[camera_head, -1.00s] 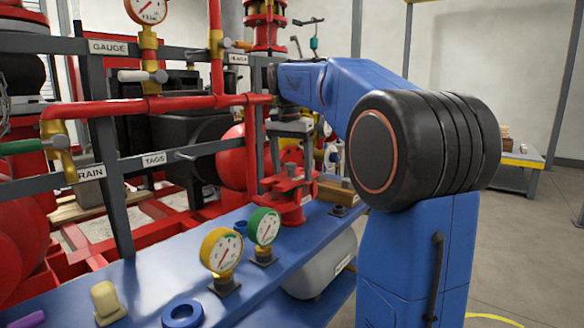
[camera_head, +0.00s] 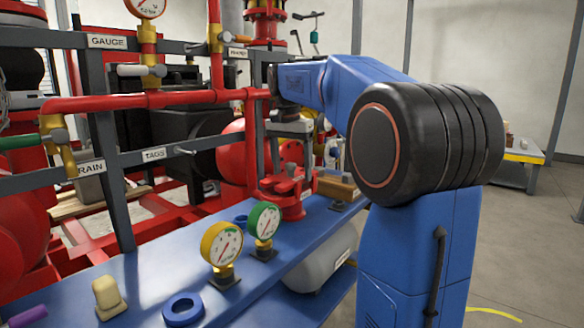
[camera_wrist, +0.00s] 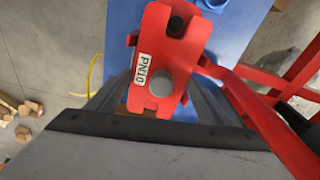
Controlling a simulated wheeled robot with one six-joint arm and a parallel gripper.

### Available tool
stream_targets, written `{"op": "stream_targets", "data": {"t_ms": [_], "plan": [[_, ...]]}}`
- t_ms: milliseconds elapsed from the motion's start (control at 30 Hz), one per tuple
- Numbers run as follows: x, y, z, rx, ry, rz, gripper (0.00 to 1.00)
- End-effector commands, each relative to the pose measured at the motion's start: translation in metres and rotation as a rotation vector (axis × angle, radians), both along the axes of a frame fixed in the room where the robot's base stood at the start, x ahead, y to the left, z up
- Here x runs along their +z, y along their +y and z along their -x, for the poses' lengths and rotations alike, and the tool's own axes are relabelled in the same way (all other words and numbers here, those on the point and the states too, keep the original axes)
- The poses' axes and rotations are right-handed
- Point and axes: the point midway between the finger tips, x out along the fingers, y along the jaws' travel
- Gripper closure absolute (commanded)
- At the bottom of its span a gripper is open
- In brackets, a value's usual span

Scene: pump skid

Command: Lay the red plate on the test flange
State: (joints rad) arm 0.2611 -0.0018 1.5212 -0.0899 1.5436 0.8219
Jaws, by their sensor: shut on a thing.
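The red plate (camera_wrist: 154,58), notched and with a white PN10 label, is in the middle of the wrist view. My gripper (camera_wrist: 163,98) has its dark fingers on either side of the plate and is shut on it. A grey round part and a dark round part show on the plate's face. Red lugs of what looks like the test flange stick out beside it; the plate hides most of the rest. In the head view the red test flange (camera_head: 294,204) stands on the blue bench, below my gripper (camera_head: 290,150). I cannot tell whether plate and flange touch.
The blue bench (camera_head: 150,277) holds a yellow gauge (camera_head: 221,246), a green gauge (camera_head: 263,222), a blue ring (camera_head: 183,310) and a beige block (camera_head: 107,294). Red pipes (camera_head: 160,102) and a grey frame (camera_head: 104,190) stand close on the left. Open floor lies to the right.

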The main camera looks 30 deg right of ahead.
Motion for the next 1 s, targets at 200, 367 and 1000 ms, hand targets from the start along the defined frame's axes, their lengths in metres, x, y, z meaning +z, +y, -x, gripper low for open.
{"op": "stream_targets", "data": {"t_ms": [200,367,1000], "plan": [[-0.002,0.000,0.000,0.000,-0.001,0.000,0.68],[-0.002,0.000,0.000,0.000,-0.001,0.000,0.25],[0.023,0.003,0.001,0.000,-0.003,0.001,0.05]]}}
